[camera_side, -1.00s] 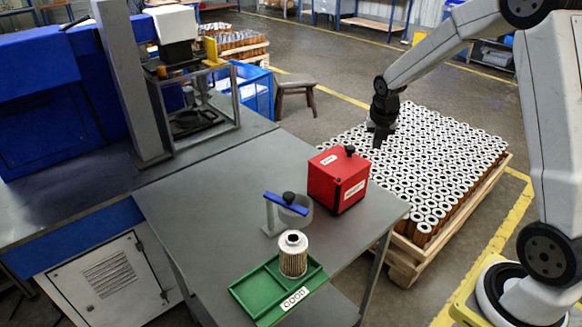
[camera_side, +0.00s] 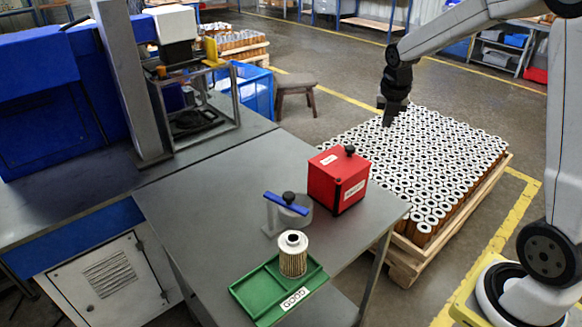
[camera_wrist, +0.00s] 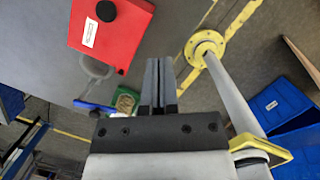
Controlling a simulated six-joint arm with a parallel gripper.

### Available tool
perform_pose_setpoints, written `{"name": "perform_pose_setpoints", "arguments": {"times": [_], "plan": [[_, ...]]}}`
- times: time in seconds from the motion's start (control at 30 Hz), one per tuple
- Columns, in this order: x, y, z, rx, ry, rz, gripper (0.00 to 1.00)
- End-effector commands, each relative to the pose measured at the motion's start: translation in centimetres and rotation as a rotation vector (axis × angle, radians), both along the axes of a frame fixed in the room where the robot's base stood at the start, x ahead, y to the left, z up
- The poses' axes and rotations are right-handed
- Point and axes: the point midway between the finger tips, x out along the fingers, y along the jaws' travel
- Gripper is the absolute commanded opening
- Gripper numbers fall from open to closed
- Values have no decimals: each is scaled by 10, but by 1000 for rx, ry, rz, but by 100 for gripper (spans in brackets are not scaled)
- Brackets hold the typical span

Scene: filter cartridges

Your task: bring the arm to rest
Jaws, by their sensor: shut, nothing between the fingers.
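My gripper (camera_side: 390,112) hangs in the air above the far left part of the pallet of cartridges, fingers pointing down. It is shut and empty. In the wrist view its two fingers (camera_wrist: 158,85) lie together with nothing between them. A filter cartridge (camera_side: 293,256) stands upright in the green tray (camera_side: 255,290) marked GOOD, at the table's front. The tray is partly visible in the wrist view, behind the fingers.
A red box (camera_side: 338,182) and a fixture with a blue lever (camera_side: 287,203) stand on the grey table (camera_side: 200,200). The pallet (camera_side: 400,258) holds many upright cartridges. A stool (camera_side: 295,90) and blue bin (camera_side: 252,90) stand behind. The air around my gripper is clear.

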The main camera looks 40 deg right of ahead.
Motion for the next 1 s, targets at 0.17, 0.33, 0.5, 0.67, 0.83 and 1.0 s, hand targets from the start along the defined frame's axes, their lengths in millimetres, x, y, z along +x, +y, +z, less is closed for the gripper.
{"name": "perform_pose_setpoints", "arguments": {"times": [0.17,0.33,0.5,0.67,0.83,1.0], "plan": [[-3,14,-4,27,-28,-105,0],[-9,34,-12,71,-67,-277,0],[-17,55,-20,123,-107,-475,0],[-26,75,-27,174,-140,-665,0],[-37,94,-34,226,-170,-865,0],[-49,113,-42,280,-195,-1070,0]]}}
